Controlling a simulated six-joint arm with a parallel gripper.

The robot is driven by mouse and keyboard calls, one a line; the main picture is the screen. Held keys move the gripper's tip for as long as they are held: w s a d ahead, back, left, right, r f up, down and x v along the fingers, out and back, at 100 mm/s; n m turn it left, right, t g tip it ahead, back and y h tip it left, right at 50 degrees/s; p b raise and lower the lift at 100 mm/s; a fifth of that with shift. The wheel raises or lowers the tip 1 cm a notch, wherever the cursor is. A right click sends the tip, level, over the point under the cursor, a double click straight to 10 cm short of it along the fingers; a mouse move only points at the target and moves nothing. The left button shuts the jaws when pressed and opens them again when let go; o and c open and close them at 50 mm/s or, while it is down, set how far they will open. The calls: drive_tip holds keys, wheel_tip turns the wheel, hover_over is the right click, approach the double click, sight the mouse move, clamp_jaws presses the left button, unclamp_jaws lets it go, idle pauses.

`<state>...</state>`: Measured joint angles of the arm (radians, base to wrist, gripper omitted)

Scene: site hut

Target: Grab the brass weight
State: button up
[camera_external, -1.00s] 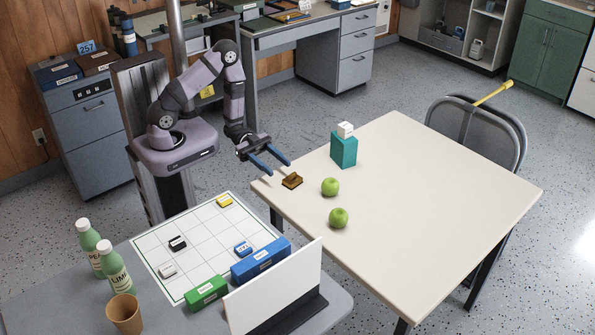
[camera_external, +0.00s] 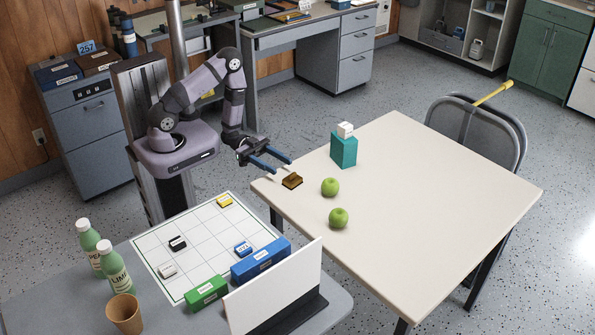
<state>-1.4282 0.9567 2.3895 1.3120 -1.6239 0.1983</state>
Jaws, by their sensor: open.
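A small brass-brown block (camera_external: 292,181), which looks like the brass weight, lies on the cream table (camera_external: 420,215) near its left corner. My gripper (camera_external: 283,167) is open, its two blue fingers reaching right towards the table's left corner. The fingertips are just behind and above the block in the picture. Nothing shows between the fingers. I cannot tell the exact height of the fingertips over the table.
Two green apples (camera_external: 330,187) sit right of the block. A teal box (camera_external: 343,150) with a white cube (camera_external: 345,129) on top stands behind them. A grey table (camera_external: 60,310) with a gridded board, coloured blocks, bottles and a cup is in front. The cream table's right part is clear.

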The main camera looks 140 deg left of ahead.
sight(292, 178)
drive_tip(key=shift+w+a+f+p, duration=0.15)
drive_tip(key=shift+w+p, duration=0.3)
drive_tip(key=shift+w, duration=2.1)
clamp_jaws()
